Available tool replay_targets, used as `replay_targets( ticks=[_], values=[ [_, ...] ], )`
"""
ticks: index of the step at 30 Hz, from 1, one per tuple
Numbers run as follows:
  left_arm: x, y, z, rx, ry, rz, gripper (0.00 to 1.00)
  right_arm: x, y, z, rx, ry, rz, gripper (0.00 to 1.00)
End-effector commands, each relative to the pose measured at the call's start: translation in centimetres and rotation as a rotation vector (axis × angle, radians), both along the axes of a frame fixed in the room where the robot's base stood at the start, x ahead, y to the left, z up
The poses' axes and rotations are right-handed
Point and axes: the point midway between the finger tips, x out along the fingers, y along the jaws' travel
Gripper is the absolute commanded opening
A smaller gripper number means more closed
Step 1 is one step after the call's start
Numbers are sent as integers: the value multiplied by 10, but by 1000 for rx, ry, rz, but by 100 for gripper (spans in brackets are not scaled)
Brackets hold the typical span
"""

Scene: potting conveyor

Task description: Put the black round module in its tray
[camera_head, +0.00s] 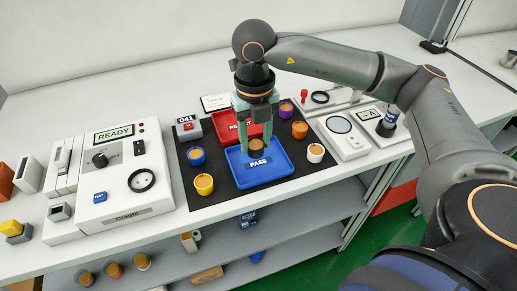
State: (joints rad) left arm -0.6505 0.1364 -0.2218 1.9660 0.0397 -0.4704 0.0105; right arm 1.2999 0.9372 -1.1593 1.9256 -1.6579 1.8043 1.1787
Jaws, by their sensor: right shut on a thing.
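My right gripper (256,146) points down over the blue tray, its green fingers shut on a round module (257,144) with a brown top. The fingers hide much of its side, which looks dark; it is the only module I see that could be the black one. Whether it touches the tray floor I cannot tell. The blue tray (277,172), marked PASS, lies on a black mat. The red tray (222,121), its label partly hidden, lies behind it, partly covered by the gripper. My left gripper is not in view.
Blue (196,157), yellow (204,185), purple (286,110), orange (299,131) and white (315,154) modules stand around the trays. A READY tester (125,180) is at left. A white device with a round dial (342,136) is at right. The table's front edge is near the blue tray.

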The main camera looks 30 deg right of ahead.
Motion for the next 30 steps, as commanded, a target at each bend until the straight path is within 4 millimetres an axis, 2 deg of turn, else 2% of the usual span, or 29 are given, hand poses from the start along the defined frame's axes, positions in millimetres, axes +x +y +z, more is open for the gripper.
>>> replay_targets(
  ticks=[4, 9, 23, 24, 30],
  values=[
    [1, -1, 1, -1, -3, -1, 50, 7, -14, -19, -2, 5, -6, 0],
    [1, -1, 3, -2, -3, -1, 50, 7, -13, -43, -1, 2, -1, 0],
    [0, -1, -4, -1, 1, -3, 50, 7, -13, -53, 0, 0, -1, 0],
    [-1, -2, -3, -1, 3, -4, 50, 7, -13, -52, 0, 0, -1, 50],
    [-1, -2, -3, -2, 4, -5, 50, 7, -13, -51, 0, 1, -1, 73]
  ],
)
